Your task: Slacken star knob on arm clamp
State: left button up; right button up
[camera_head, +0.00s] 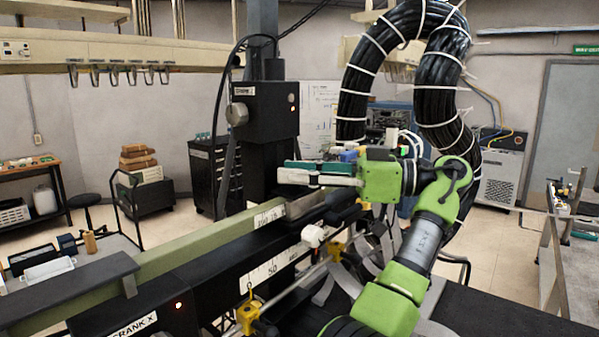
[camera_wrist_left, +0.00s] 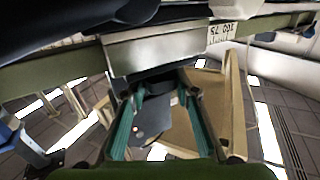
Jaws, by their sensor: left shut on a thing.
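My left gripper (camera_head: 282,173) reaches leftward in front of the foot of the black column (camera_head: 268,115), above the long green rail (camera_head: 180,250). Its two fingers, with teal inner faces, lie close to level. In the left wrist view the fingers (camera_wrist_left: 163,88) are closed on a dark part, the star knob (camera_wrist_left: 160,84), just under a bright metal block (camera_wrist_left: 165,48). Its star shape does not show clearly. The fingers hide the knob in the head view, and I cannot make out the arm clamp's outline. My right gripper is out of view.
A thick black cable bundle (camera_head: 440,75) arches beside my arm. A ruler scale (camera_head: 270,272) and a yellow clamp (camera_head: 247,316) sit along the black bench front. A black tool cabinet (camera_head: 208,172) stands behind the column. Open floor lies at the right.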

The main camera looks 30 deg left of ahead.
pick_arm(q)
jog(key=shift+f, duration=0.15)
jog(key=o, duration=0.8)
jog(key=shift+c, duration=0.2)
jog(key=shift+o, duration=0.4)
jog(key=shift+s+a, duration=0.1)
jog(key=shift+a, duration=0.1)
jog(key=shift+d, duration=0.1)
jog(key=shift+t, duration=0.3)
